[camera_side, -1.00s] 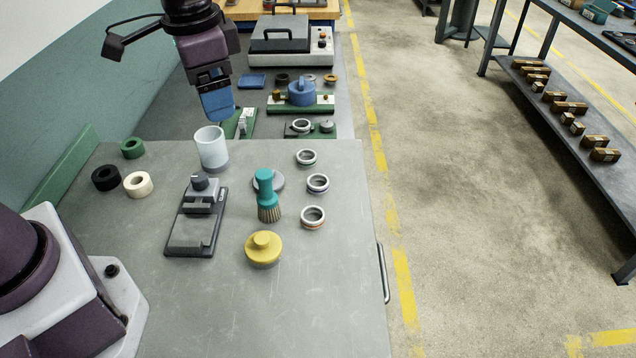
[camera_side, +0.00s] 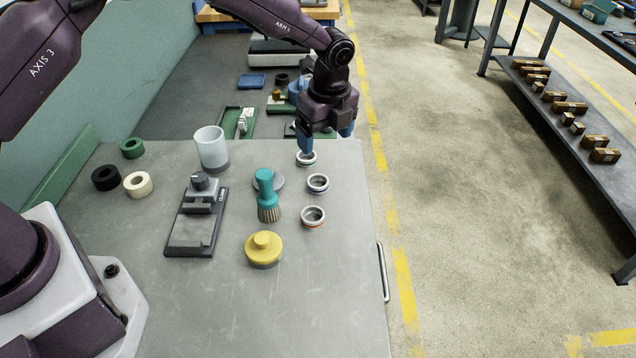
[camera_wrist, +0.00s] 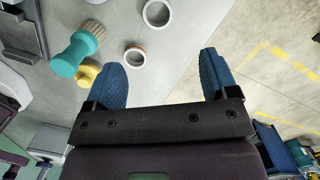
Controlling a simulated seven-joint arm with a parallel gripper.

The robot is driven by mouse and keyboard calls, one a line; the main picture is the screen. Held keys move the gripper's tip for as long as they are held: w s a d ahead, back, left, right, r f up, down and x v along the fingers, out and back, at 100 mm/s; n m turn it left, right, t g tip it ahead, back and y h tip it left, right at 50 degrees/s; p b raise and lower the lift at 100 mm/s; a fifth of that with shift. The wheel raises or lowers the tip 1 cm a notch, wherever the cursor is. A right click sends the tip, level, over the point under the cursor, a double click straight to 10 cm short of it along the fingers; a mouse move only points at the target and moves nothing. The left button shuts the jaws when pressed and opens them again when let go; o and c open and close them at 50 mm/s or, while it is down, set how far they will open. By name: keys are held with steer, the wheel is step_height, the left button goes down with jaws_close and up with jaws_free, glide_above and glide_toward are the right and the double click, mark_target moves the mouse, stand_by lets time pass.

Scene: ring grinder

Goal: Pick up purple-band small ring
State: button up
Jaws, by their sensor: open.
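The purple-band small ring (camera_side: 318,184) lies flat on the grey table, the middle of three rings in a column at the table's right side. In the wrist view a ring at the top edge (camera_wrist: 146,17) seems to be it, partly cut off. My gripper (camera_side: 326,145) is open and empty, with blue fingers pointing down, at the far end of the ring column. In the wrist view the fingers (camera_wrist: 163,65) are spread wide with nothing between them.
Left of the rings stand a teal brush (camera_side: 265,182), a yellow knobbed piece (camera_side: 264,250) and a white cup (camera_side: 211,148). The table's front right is clear.

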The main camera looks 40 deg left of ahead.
mark_target(317, 186)
steer(key=f, duration=0.4)
steer(key=a+f, duration=0.1)
steer(key=f, duration=0.7)
steer(key=shift+a+f, duration=0.15)
steer(key=shift+a, duration=0.2)
steer(key=c, duration=1)
